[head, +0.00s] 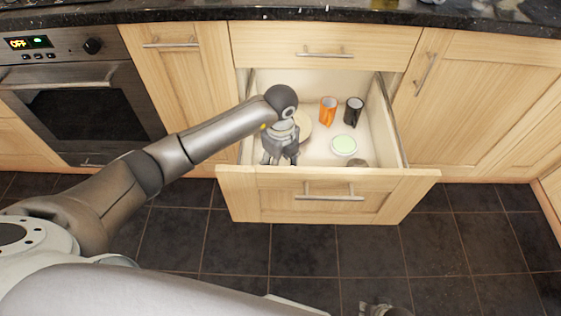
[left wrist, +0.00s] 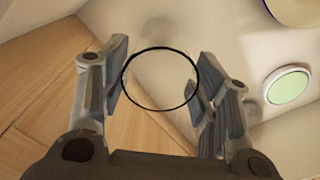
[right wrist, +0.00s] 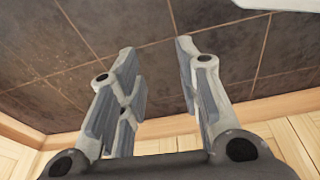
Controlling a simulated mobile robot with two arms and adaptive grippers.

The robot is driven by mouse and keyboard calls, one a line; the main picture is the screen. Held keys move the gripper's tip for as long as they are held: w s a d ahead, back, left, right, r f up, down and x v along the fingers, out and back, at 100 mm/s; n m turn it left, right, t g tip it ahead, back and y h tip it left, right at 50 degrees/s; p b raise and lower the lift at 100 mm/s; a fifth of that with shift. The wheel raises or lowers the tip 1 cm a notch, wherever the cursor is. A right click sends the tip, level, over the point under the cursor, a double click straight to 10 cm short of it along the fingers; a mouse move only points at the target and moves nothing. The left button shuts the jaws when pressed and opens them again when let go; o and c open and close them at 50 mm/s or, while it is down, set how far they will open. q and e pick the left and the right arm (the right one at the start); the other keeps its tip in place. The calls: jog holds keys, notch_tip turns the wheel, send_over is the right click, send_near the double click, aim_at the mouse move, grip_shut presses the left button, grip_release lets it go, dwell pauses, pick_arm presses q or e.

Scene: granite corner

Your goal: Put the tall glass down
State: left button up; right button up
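The tall glass is clear and shows mainly as a dark round rim (left wrist: 123,82) between the fingers of my left gripper (left wrist: 160,85) in the left wrist view. The finger pads meet the rim on both sides. In the head view my left gripper (head: 280,158) points down inside the open drawer (head: 327,178), at its front left. The glass cannot be made out there, and whether its base touches the drawer floor is hidden. My right gripper (right wrist: 160,75) is open and empty above the floor; only a bit shows at the head view's bottom edge.
The drawer also holds an orange cup (head: 328,111), a black cup (head: 353,111), a pale green-topped round dish (head: 344,145) and a cream plate (head: 304,126) partly behind my gripper. A small greyish thing (head: 357,163) sits by the drawer front. An oven (head: 80,100) stands at left.

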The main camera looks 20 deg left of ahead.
pick_arm(q)
jog(key=shift+o, duration=1.2)
pick_arm(e)
jog(key=shift+s, duration=0.1)
pick_arm(q)
jog(key=shift+r, duration=0.15)
notch_tip(320, 180, up, 12)
jog(key=p, duration=0.1)
jog(key=shift+p, duration=0.4)
pick_arm(e)
jog(key=s+f, duration=0.3)
jog(key=f, duration=0.2)
jog(key=shift+s+d, duration=0.15)
jog(key=shift+d, duration=0.15)
jog(key=shift+a, duration=0.1)
